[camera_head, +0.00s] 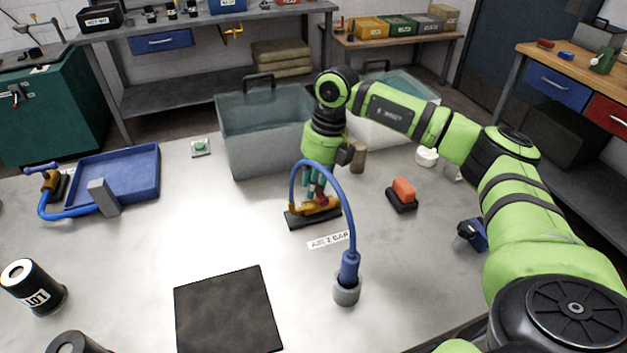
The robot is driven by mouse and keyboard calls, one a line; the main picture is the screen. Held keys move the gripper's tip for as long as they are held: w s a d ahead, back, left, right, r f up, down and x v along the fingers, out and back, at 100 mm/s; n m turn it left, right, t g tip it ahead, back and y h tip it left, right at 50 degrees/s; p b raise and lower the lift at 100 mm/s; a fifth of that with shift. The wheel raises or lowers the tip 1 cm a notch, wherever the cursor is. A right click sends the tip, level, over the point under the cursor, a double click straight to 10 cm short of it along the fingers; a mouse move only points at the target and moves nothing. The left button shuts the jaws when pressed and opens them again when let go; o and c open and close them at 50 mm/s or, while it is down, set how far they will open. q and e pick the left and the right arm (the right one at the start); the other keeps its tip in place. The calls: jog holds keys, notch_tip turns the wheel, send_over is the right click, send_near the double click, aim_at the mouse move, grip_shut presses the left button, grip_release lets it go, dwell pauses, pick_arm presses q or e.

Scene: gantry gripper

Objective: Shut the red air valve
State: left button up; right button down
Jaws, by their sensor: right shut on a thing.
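The air valve has a brass body (313,209) on a dark base (297,220) near the middle of the table. Its small red handle (319,191) shows between the fingers of my right gripper (317,188). My right gripper points down over the valve from above and is shut on the red handle. The fingers and the hose partly hide the handle, so I cannot tell its exact angle. A blue hose (340,190) arches from beside the valve to a grey socket (347,291) in front. A label (328,240) lies beside the valve. My left gripper is out of view.
A red block on a black base (402,193) is to the right. A blue tray (130,172) and another brass fitting with a blue hose (48,184) are at left. A black mat (228,312) lies in front.

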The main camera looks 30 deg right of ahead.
jog(key=shift+d+f, duration=0.1)
jog(key=shift+d, duration=0.05)
jog(key=c, duration=1.1)
grip_release()
jog(key=shift+o, duration=0.2)
notch_tip(320, 180, up, 12)
jog(key=d, duration=0.2)
jog(key=shift+s+d, duration=0.2)
jog(key=shift+s, duration=0.15)
jog(key=shift+f, duration=0.1)
